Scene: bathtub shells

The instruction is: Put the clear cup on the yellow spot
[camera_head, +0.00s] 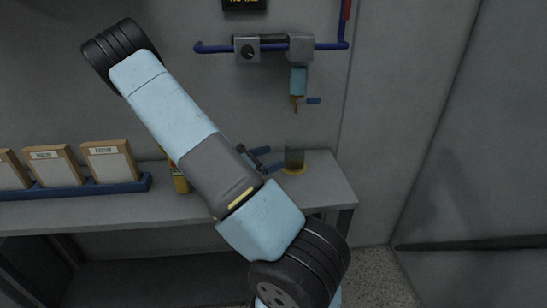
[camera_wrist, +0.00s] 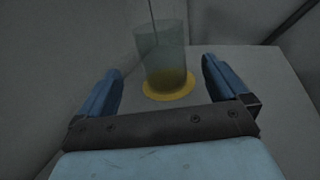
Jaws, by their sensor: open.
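The clear cup (camera_wrist: 162,55) stands upright on the yellow spot (camera_wrist: 168,90) in the wrist view. In the head view the cup (camera_head: 294,154) also stands on the yellow spot (camera_head: 293,170), near the right end of the grey bench. My gripper (camera_wrist: 165,78) is open, with one blue finger to each side of the cup and a gap on both sides. In the head view my gripper (camera_head: 268,160) is partly hidden behind my arm, just left of the cup. The spot's rim shows around the cup's base.
The grey bench (camera_head: 325,185) is bare right of the cup. A blue tray (camera_head: 130,185) with several brown boxes is at the left. A yellow item (camera_head: 180,182) is partly behind my arm. A blue tool (camera_head: 297,82) hangs from a wall pipe above the cup.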

